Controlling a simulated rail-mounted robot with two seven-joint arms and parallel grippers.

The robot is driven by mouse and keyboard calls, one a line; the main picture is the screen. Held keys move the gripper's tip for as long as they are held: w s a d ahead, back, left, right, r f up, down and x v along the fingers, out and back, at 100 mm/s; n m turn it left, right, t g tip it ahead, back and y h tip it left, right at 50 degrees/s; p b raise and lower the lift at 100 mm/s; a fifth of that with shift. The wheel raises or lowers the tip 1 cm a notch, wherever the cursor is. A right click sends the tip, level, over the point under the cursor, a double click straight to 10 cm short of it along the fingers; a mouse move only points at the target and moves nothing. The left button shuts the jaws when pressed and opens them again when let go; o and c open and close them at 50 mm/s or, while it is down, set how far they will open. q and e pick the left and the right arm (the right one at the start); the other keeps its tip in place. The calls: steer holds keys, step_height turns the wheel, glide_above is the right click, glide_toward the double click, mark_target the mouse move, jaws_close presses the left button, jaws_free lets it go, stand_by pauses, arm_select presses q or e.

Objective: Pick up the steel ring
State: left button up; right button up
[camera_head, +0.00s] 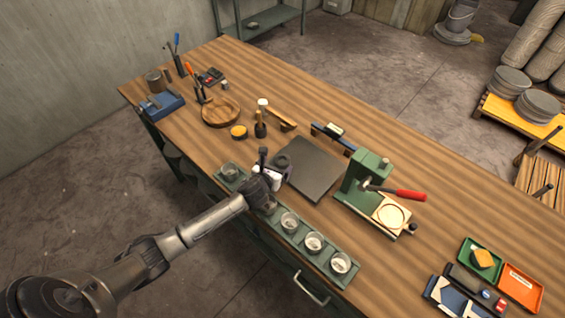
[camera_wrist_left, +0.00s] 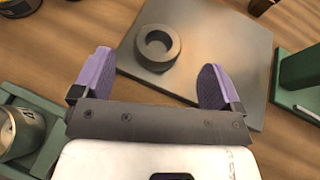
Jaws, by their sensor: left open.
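The steel ring (camera_wrist_left: 160,63) is a thick dark grey ring with a round hole. It lies flat near the edge of a square grey plate (camera_wrist_left: 215,45). In the head view the ring (camera_head: 283,160) shows at the plate's left corner, just beyond my left gripper (camera_head: 268,171). In the left wrist view my left gripper (camera_wrist_left: 154,80) is open, with its two purple-padded fingers wide apart and nothing between them. The ring appears ahead of the fingertips, roughly centred between them and apart from both. My right gripper is in neither view.
A green press (camera_head: 366,178) with a red handle stands right of the plate (camera_head: 315,170).

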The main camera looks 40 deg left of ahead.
mark_target(284, 157)
arm_select(q)
steer(key=shift+b+x, duration=0.55)
steer(key=shift+x, duration=2.45)
steer(key=shift+f, duration=0.15)
steer(key=c, duration=1.2)
